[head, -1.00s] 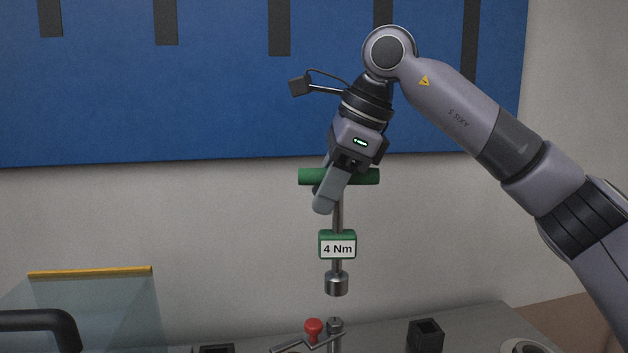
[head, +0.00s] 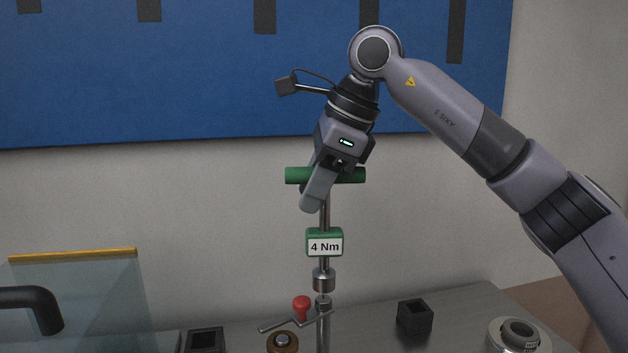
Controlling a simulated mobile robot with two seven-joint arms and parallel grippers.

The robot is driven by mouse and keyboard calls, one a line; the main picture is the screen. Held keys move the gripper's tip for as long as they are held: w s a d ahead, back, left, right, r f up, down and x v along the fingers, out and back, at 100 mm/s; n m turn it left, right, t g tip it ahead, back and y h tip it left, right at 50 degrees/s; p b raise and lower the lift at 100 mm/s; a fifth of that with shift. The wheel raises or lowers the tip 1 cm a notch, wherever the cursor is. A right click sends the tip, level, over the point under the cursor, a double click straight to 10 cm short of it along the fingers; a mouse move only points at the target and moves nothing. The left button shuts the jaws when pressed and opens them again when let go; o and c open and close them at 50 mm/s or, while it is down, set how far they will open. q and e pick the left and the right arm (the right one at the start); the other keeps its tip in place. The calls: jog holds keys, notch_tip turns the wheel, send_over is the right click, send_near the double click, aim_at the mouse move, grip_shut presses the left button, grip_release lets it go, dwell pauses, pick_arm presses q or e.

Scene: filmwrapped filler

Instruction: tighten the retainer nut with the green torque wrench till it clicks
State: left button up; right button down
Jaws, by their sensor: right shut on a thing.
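My right gripper (head: 318,183) is shut on the green T-handle (head: 298,175) of the torque wrench. The wrench hangs upright, with a green block marked "4 Nm" (head: 324,243) on its shaft and a steel socket (head: 324,280) at its lower end. Just below the socket is a small metal piece that looks like the retainer nut (head: 324,301), on top of an upright post (head: 323,335). The gap between them is very small; I cannot tell whether they touch. My left gripper is out of view.
A red knob (head: 302,308) on a metal lever (head: 282,322) is beside the post. Square black holders (head: 414,317) (head: 206,340), a brown round piece (head: 283,342) and a round grey fixture (head: 518,335) stand on the grey bench (head: 455,315). A clear panel (head: 85,300) with a yellow edge is at left.

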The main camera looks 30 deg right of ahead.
aim_at(315, 228)
jog(key=shift+f+b, duration=0.3)
jog(key=shift+f, duration=0.35)
jog(key=shift+p, duration=0.6)
dwell(0.5)
jog(key=shift+f, duration=0.15)
jog(key=shift+f+b, duration=0.8)
jog(key=shift+f, duration=0.2)
jog(key=shift+w+d+m+t+h, duration=0.15)
jog(key=shift+m+t+h, duration=0.35)
jog(key=shift+m, duration=1.1)
